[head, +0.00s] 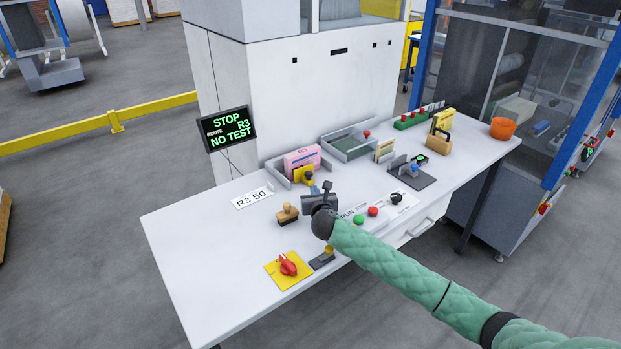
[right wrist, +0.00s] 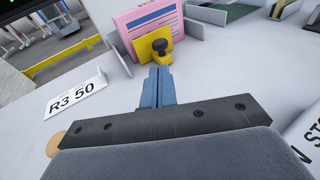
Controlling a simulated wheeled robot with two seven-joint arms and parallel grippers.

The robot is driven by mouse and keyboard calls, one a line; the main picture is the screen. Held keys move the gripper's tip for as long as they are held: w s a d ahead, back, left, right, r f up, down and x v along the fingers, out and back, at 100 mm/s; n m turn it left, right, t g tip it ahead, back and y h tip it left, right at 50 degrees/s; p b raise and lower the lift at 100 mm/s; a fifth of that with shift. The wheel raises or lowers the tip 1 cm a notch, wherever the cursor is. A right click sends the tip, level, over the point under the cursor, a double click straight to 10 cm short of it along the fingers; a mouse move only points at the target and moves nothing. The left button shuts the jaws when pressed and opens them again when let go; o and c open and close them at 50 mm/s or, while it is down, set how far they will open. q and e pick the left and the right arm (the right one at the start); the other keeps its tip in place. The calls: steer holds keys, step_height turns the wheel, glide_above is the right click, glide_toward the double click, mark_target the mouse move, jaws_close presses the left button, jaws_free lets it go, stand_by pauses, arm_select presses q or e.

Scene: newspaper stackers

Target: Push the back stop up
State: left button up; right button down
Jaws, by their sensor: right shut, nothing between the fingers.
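The back stop is a yellow plate (head: 299,174) with a black knob, standing against the near end of the pink bundle (head: 302,156) in a grey tray. In the right wrist view the yellow plate (right wrist: 146,46) stands before the pink bundle (right wrist: 150,20), with its black knob (right wrist: 161,46) facing me. My right gripper (head: 327,187) is just in front of the back stop. Its blue fingers (right wrist: 160,72) are shut and empty, pointing at the knob; whether they touch it I cannot tell. My left gripper is out of view.
An R3 50 card (head: 253,197) and a wooden-handled stamp (head: 288,214) lie left of my gripper. A red knob on a yellow plate (head: 288,265) is nearer the front edge. Green and red buttons (head: 358,219) are to the right. A green-lined tray (head: 349,145) stands behind.

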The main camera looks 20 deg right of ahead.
steer(key=p, duration=0.3)
glide_toward(302, 171)
steer(key=shift+w+d+f, duration=0.25)
steer(key=shift+w+d, duration=0.25)
steer(key=shift+d, duration=0.1)
steer(key=shift+w+d+f, duration=0.25)
steer(key=shift+w+d, duration=0.25)
steer(key=shift+d, duration=0.1)
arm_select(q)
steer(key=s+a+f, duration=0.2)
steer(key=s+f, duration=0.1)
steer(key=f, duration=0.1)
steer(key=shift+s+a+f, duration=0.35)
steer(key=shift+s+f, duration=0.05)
arm_select(e)
steer(key=shift+w+f, duration=0.2)
steer(key=shift+w, duration=0.3)
steer(key=shift+w+a, duration=0.1)
steer(key=shift+w, duration=0.25)
steer(key=w, duration=0.1)
steer(key=w+a+b, duration=0.1)
steer(key=w, duration=0.1)
steer(key=shift+w+a, duration=0.15)
steer(key=shift+w, duration=0.3)
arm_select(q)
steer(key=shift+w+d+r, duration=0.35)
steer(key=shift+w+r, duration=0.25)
